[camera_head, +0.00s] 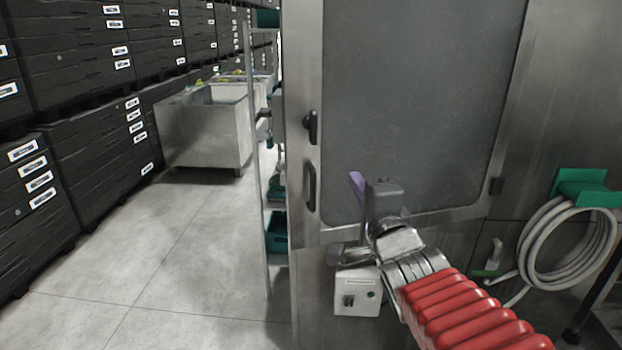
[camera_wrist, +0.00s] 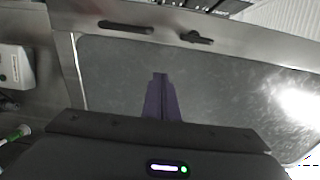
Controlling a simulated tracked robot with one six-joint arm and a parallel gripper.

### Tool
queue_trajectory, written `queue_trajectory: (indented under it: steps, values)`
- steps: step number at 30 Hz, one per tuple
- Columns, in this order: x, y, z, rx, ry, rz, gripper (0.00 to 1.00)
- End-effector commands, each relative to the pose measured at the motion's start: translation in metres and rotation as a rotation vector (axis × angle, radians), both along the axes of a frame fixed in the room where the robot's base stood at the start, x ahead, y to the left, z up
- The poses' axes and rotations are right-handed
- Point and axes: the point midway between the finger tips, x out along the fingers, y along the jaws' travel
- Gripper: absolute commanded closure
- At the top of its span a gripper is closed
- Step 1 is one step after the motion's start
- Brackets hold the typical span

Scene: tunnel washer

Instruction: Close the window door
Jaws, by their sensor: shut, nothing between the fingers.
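The window door (camera_head: 420,100) is a large grey pane in a metal frame, and it fills the middle of the head view. Two black handles sit on its left edge, an upper one (camera_head: 311,127) and a lower one (camera_head: 311,186). The pane also spans the wrist view (camera_wrist: 230,85), with the handles (camera_wrist: 125,27) along the top. The door looks flush or nearly so; I cannot tell if it is fully shut. My gripper (camera_head: 356,184), with purple fingers, is in front of the pane's lower left, right of the lower handle. Its fingers (camera_wrist: 160,78) are together and empty.
A white switch box (camera_head: 357,290) is below the door. A coiled hose (camera_head: 570,245) hangs from a green holder at right. A shelf rack (camera_head: 262,200) stands left of the door. Metal tubs (camera_head: 210,130) and black crates (camera_head: 95,60) are farther left. The left floor is clear.

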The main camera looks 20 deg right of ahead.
Motion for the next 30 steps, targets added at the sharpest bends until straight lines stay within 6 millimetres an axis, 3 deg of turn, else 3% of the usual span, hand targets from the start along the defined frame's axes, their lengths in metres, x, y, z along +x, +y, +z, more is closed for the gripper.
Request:
queue_trajectory:
  steps: [2,11,16,23,30]
  values:
    - [0.0,0.0,0.0,0.0,0.0,-0.001,1.0]
    - [0.0,0.015,0.004,-0.041,-0.002,0.05,0.8]
    - [-0.001,0.048,0.008,-0.125,-0.001,0.158,0.69]
    - [-0.011,0.103,0.005,-0.265,0.023,0.345,0.69]
    - [-0.031,0.153,-0.013,-0.41,0.078,0.535,0.69]
